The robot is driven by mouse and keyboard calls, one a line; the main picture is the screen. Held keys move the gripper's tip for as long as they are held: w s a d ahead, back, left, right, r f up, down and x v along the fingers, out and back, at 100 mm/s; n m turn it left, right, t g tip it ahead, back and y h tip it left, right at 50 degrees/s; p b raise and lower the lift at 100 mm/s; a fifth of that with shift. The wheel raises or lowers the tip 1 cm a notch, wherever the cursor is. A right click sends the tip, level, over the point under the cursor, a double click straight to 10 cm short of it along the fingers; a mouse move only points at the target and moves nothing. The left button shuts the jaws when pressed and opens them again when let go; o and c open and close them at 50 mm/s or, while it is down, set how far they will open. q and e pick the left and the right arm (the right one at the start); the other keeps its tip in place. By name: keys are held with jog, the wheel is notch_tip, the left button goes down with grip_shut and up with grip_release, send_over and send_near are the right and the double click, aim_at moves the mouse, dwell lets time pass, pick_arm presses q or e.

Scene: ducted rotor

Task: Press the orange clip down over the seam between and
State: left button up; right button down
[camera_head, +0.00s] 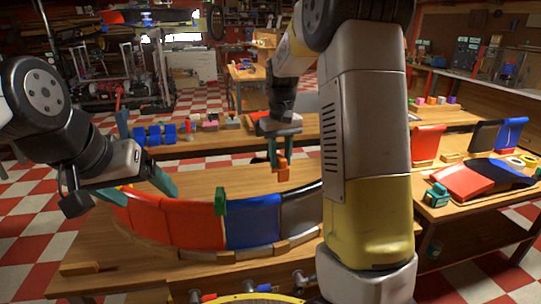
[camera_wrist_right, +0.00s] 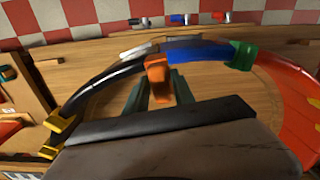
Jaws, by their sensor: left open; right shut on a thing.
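The orange clip (camera_head: 282,170) is held in my right gripper (camera_head: 274,156). In the head view it appears above the far side of the curved wall, apart from its top edge. In the right wrist view the orange clip (camera_wrist_right: 157,72) overlaps the place where the black panel (camera_wrist_right: 105,82) meets the blue panel (camera_wrist_right: 195,52); contact cannot be told. In the head view the blue panel (camera_head: 252,222) stands beside the dark grey panel (camera_head: 301,211). My left gripper (camera_head: 143,192) is open, around the left end of the red panels (camera_head: 190,226).
A green clip (camera_head: 220,201) sits over the red-blue seam. Yellow clips (camera_wrist_right: 62,124) are at the black panel's end. A side table (camera_head: 450,207) at right holds spare panels and tape rolls. My right arm hides part of the wall's right side.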

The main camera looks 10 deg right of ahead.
notch_tip(320, 180, down, 9)
dwell(1.0)
jog(key=shift+f, duration=0.25)
dwell(0.4)
jog(key=c, duration=1)
grip_release()
notch_tip(320, 180, up, 8)
jog(key=shift+f, duration=0.2)
jog(key=shift+r, duration=0.1)
